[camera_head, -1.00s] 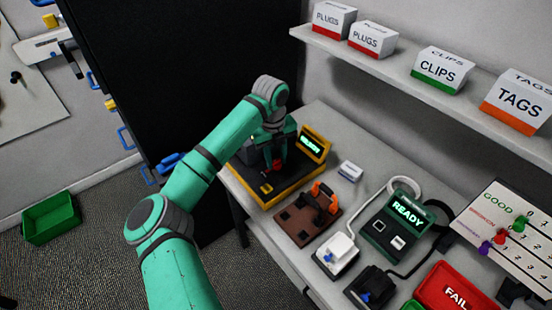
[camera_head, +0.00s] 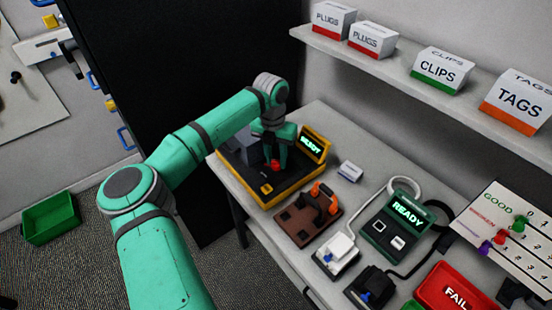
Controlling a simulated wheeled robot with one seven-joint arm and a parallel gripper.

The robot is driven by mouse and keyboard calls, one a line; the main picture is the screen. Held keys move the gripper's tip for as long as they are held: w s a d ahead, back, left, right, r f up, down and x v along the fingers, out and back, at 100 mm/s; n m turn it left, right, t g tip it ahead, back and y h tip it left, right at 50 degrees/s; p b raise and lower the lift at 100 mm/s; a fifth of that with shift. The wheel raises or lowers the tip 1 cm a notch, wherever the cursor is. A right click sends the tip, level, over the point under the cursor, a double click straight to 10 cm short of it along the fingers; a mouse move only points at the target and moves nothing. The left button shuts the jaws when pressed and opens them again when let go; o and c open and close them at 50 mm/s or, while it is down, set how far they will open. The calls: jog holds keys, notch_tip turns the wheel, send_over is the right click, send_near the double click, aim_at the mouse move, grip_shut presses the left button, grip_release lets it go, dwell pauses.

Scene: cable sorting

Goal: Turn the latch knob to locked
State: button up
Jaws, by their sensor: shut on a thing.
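A black machine with a yellow base (camera_head: 265,202) stands at the far end of the bench, with a lit green display reading READY (camera_head: 311,146). A small red knob (camera_head: 274,165) sits on its top. My gripper (camera_head: 275,161) points down at the machine, with its green fingers on either side of the red knob, shut on it. The fingers partly cover the knob. I cannot tell from this view which way the knob points or what lock markings it has.
A brown block with an orange-handled clamp (camera_head: 318,205), a white connector block (camera_head: 338,252) and a green tester reading READY (camera_head: 405,213) stand nearby. A small white box (camera_head: 350,171) lies behind. A shelf with labelled boxes (camera_head: 443,70) runs above. A dark panel (camera_head: 190,80) stands behind my arm.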

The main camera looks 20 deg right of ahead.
jog(key=m, duration=0.5)
jog(key=shift+w+a, duration=0.15)
jog(key=shift+r+m+y, duration=0.1)
jog(key=shift+m+y, duration=0.2)
jog(key=shift+m, duration=1)
jog(key=shift+w, duration=0.1)
jog(key=o, duration=0.9)
jog(key=shift+o, duration=0.5)
jog(key=shift+s, duration=0.2)
notch_tip(320, 180, up, 11)
jog(key=shift+w, duration=0.3)
jog(key=shift+f, duration=0.2)
